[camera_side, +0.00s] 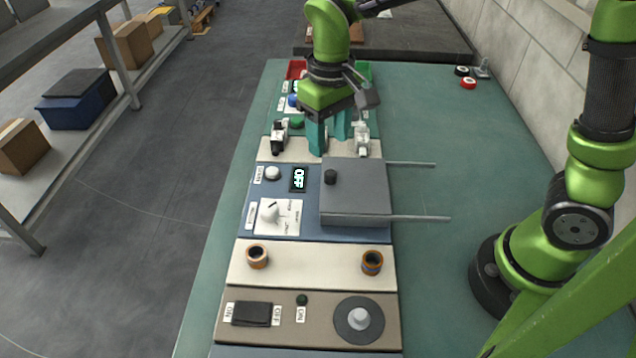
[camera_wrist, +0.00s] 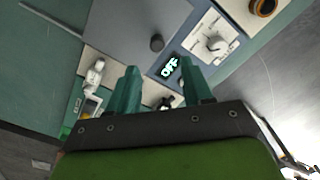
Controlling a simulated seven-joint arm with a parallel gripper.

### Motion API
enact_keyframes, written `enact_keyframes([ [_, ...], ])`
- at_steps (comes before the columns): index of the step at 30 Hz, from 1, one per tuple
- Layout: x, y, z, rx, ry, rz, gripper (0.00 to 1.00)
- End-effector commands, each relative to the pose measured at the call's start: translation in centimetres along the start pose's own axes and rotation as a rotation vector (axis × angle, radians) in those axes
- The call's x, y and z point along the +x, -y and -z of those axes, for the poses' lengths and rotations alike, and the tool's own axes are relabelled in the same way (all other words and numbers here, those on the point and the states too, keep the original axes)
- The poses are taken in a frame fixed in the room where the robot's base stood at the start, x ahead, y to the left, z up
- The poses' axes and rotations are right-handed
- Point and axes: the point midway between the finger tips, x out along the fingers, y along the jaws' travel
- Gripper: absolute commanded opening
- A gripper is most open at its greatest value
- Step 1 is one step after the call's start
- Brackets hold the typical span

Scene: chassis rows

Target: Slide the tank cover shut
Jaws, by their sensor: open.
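The tank cover (camera_side: 352,205) is a flat grey slab with a small black knob (camera_side: 330,177) near its left edge. It sits on the blue-grey row, and two thin rails (camera_side: 420,218) extend from it to the right. I see no opening beside it, and what lies under it is hidden. The cover also shows in the wrist view (camera_wrist: 120,25), with its knob (camera_wrist: 157,43) ahead of my fingers. My gripper (camera_side: 329,143) points down, behind the knob and apart from it. Its teal fingers are spread and empty in the wrist view (camera_wrist: 158,72).
A display reading OFF (camera_side: 298,179), a white button (camera_side: 273,173) and a white dial (camera_side: 270,211) are left of the cover. Small fixtures (camera_side: 280,138) and (camera_side: 362,138) flank my fingers. Orange-brown rings (camera_side: 372,262) are in front. The green table right of the rails is clear.

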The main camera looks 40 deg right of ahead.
Motion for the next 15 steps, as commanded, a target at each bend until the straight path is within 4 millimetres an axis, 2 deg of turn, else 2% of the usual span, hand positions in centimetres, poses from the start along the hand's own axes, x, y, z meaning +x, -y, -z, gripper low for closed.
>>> enact_keyframes([
  [1,-1.4,0.0,0.1,0.001,-0.006,0.002,0.5],
  [6,-5.2,0.0,0.1,0.0,-0.005,0.002,0.5],
  [10,-7.2,0.1,0.1,-0.001,-0.003,0.001,0.5],
  [15,-8.6,0.0,0.0,-0.001,-0.001,0.0,0.5],
])
